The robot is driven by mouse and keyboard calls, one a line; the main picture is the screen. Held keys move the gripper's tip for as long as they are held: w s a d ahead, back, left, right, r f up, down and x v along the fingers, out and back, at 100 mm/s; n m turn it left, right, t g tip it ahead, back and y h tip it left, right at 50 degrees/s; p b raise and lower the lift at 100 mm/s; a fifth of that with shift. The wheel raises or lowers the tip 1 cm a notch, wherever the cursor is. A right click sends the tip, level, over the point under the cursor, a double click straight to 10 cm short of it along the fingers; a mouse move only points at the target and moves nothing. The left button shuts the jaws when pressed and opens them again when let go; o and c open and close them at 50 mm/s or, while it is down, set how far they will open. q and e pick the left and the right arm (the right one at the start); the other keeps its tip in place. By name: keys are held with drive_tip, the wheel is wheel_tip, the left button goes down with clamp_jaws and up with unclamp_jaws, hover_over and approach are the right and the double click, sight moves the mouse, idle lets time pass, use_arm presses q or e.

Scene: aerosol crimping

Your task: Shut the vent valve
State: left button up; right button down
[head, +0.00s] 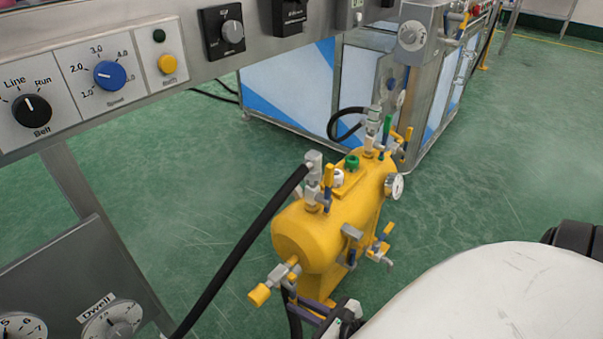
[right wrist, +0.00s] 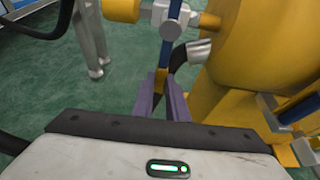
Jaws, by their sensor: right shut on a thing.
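The yellow tank (head: 318,232) stands on the floor and carries several small valves with blue and yellow levers. No label shows which one is the vent valve. At its near end is a silver valve (head: 284,273) with a yellow outlet (head: 260,294). In the right wrist view this valve (right wrist: 160,14) has a blue lever (right wrist: 173,40) hanging down, across the line of its outlet. My right gripper (right wrist: 166,97) has its purple fingers shut on the lower end of this lever; it also shows below the valve in the head view (head: 312,313). My left gripper is not in view.
A black hose (head: 245,245) runs from a top fitting on the tank down to the lower left. A pressure gauge (head: 394,187) sits on the tank's right side. A control panel (head: 130,75) crosses the upper left. A metal machine (head: 300,80) stands behind. Green floor is clear on the right.

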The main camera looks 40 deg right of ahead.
drive_tip(key=shift+d, duration=0.2)
drive_tip(key=c, duration=1.7)
unclamp_jaws()
drive_tip(key=shift+c, duration=0.2)
drive_tip(key=shift+a, duration=0.1)
